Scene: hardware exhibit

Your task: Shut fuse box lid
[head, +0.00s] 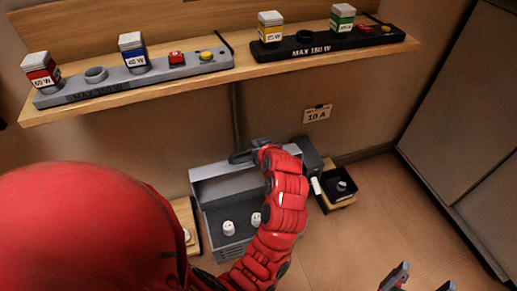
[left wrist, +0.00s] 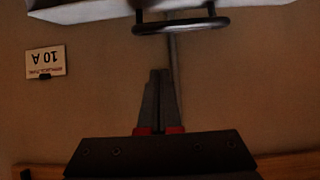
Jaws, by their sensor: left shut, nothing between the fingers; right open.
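The grey fuse box (head: 207,221) stands low against the wall in the head view, with its lid (head: 213,171) raised at the back. White fuses (head: 228,228) show inside. My red left arm covers the box's right part. My left gripper (head: 240,157) is at the lid's upper edge, shut and empty; its closed fingers show in the left wrist view (left wrist: 158,100). There, a dark loop handle (left wrist: 182,27) on a pale panel edge lies beyond the fingertips, apart from them in the picture. My right gripper (head: 418,282) is open at the bottom right, partly cut off.
A wooden shelf (head: 130,98) above holds a grey fuse strip (head: 196,66) and a black one (head: 330,46). A 10 A sign (head: 317,114) hangs on the wall. A small black tray (head: 339,184) stands right of the box. The floor at right is clear.

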